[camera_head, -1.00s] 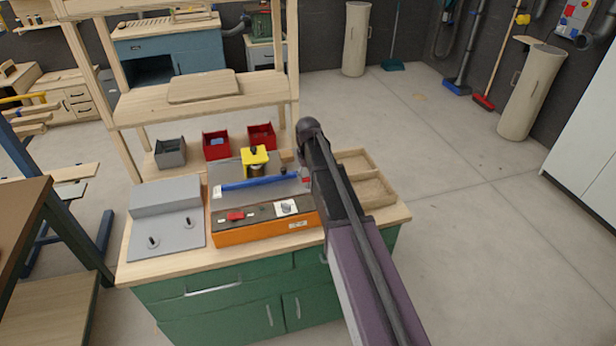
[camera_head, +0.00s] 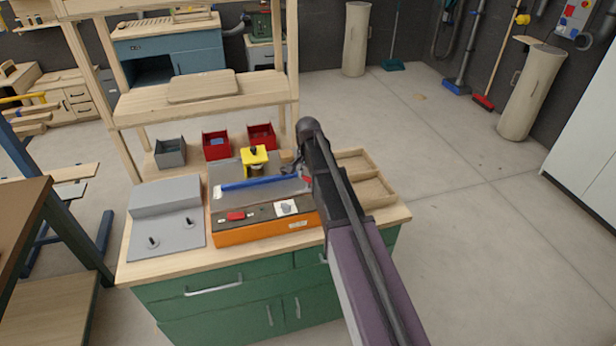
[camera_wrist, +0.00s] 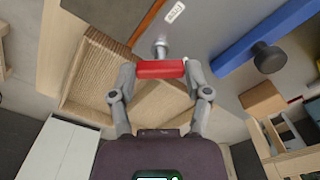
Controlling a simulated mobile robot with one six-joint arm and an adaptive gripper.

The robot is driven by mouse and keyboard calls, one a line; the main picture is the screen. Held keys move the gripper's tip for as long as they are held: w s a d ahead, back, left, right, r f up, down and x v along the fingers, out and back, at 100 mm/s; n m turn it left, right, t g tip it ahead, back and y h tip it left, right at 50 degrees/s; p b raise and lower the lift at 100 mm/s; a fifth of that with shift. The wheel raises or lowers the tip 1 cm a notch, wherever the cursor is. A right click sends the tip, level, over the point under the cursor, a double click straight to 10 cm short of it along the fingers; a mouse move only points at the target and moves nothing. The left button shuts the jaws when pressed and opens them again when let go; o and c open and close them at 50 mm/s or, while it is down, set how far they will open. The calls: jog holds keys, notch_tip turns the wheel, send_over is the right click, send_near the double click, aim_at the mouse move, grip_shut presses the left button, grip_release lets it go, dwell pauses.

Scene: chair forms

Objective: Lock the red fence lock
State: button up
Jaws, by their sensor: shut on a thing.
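The red fence lock (camera_wrist: 161,69) is a short red bar on a silver post at the edge of the grey machine top. My gripper (camera_wrist: 160,73) is shut on it, with one finger at each end of the bar. In the head view a small red part of the lock (camera_head: 306,180) shows beside my arm, which hides most of the gripper. The blue fence (camera_head: 258,183) lies across the top of the orange-fronted machine (camera_head: 262,232). It also shows in the wrist view (camera_wrist: 262,38) with a dark knob.
A yellow block (camera_head: 254,157) stands behind the fence. A grey box with two pegs (camera_head: 165,222) is at the left of the bench. A wooden tray (camera_head: 366,187) lies to the right. Red bins (camera_head: 216,147) and a grey bin (camera_head: 169,153) stand at the back.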

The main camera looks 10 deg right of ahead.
jog(key=m, duration=0.4)
jog(key=shift+s+m, duration=0.1)
jog(key=shift+m, duration=0.2)
jog(key=m, duration=0.3)
jog(key=shift+m, duration=0.3)
jog(key=o, duration=1.2)
jog(key=shift+c, duration=0.2)
